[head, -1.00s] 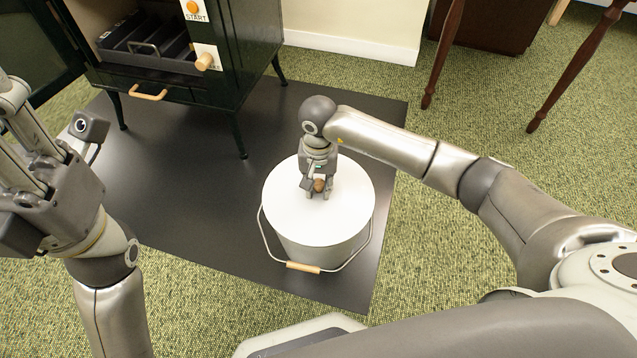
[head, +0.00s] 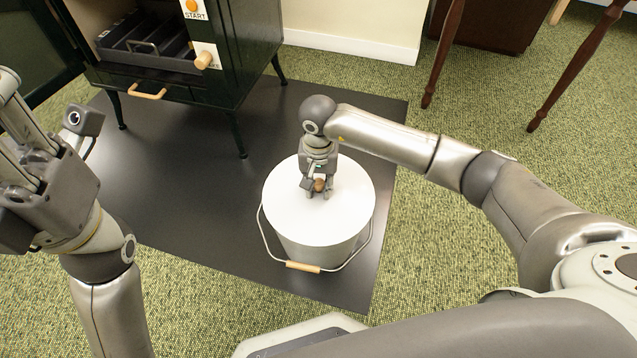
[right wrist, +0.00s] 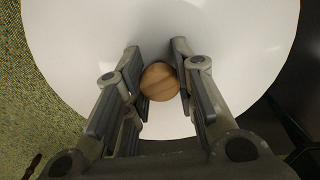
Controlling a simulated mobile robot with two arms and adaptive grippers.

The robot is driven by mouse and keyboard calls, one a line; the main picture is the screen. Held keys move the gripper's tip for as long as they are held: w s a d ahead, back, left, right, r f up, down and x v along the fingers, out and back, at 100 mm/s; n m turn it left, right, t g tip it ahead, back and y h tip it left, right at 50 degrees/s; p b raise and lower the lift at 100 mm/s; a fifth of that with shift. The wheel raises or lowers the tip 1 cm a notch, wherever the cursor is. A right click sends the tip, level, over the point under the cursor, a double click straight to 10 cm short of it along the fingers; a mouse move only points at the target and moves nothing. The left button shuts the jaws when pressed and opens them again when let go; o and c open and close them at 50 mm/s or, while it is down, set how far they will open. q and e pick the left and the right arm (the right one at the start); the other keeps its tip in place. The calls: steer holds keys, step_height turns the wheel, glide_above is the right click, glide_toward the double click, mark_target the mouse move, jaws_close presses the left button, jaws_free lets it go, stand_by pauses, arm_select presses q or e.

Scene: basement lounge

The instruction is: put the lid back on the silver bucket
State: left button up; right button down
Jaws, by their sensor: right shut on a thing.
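The silver bucket (head: 317,250) stands on the dark mat, with its wire handle and wooden grip (head: 303,267) hanging down at the front. The round white lid (head: 345,205) lies level over the bucket's top, with no gap that I can see at the near rim. My right gripper (head: 318,190) points down over the lid and is shut on its wooden knob (right wrist: 159,82). The far rim is partly hidden by my right arm. My left gripper (head: 18,135) is raised at the left, away from the bucket, its fingers partly cut off by the picture edge.
A dark green stove-like cabinet (head: 240,75) on thin legs stands behind the bucket to the left, with an open door at far left. The dark mat (head: 190,190) is clear left of the bucket. Brown furniture legs (head: 445,50) stand at back right.

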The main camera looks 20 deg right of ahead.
steer(key=c, duration=0.6)
jaws_free()
